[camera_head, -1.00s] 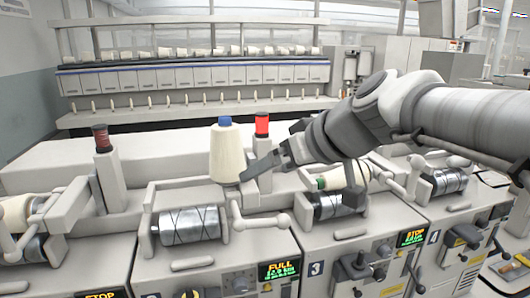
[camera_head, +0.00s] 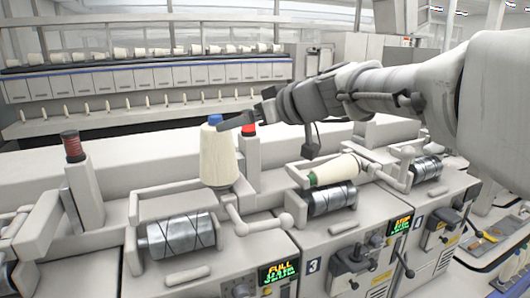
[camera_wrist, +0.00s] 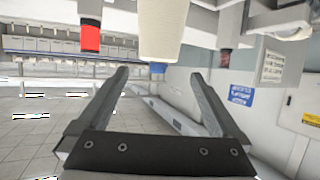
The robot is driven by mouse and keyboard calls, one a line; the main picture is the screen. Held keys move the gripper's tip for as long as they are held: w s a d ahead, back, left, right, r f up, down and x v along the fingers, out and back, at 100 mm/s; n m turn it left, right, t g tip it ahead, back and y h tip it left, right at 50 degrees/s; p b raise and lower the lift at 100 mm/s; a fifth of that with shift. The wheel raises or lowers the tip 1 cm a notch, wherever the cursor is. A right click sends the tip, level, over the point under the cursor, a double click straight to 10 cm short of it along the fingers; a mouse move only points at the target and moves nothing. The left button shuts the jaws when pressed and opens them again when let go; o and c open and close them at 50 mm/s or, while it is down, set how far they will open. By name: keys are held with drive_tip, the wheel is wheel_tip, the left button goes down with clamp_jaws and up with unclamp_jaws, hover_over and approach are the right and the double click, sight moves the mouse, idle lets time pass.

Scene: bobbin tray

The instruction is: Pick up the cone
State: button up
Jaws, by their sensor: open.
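A cream yarn cone (camera_head: 218,158) with a blue tip stands upright behind the winding drum of the unit whose display reads FULL. My gripper (camera_head: 236,119) is up at the height of its blue tip, reaching in from the right. In the wrist view the cone (camera_wrist: 163,28) appears upside down at the top. Its blue tip shows between the two spread fingertips of my gripper (camera_wrist: 159,74), which is open and empty. I cannot tell whether a finger touches the cone. A second cream cone (camera_head: 338,170) with a green end lies tilted above the drum of unit 3.
A red-topped post (camera_head: 249,150) stands just right of the upright cone; its red top also shows in the wrist view (camera_wrist: 90,36). Handles and metal drums (camera_head: 180,232) crowd the front. A long pale surface lies behind.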

sight(210, 133)
drive_tip(key=p+x, duration=0.1)
drive_tip(key=x, duration=0.8)
drive_tip(key=shift+f, duration=0.1)
drive_tip(key=shift+f+p+x, duration=0.2)
drive_tip(key=shift+p+x, duration=0.15)
drive_tip(key=shift+x, duration=1.05)
drive_tip(key=shift+f+p+x, duration=0.15)
drive_tip(key=shift+p+x, duration=0.2)
drive_tip(key=shift+x, duration=1)
drive_tip(key=shift+d, duration=0.15)
drive_tip(key=shift+c, duration=0.2)
drive_tip(key=c, duration=1.2)
drive_tip(key=shift+c, duration=0.5)
drive_tip(key=shift+r, duration=0.15)
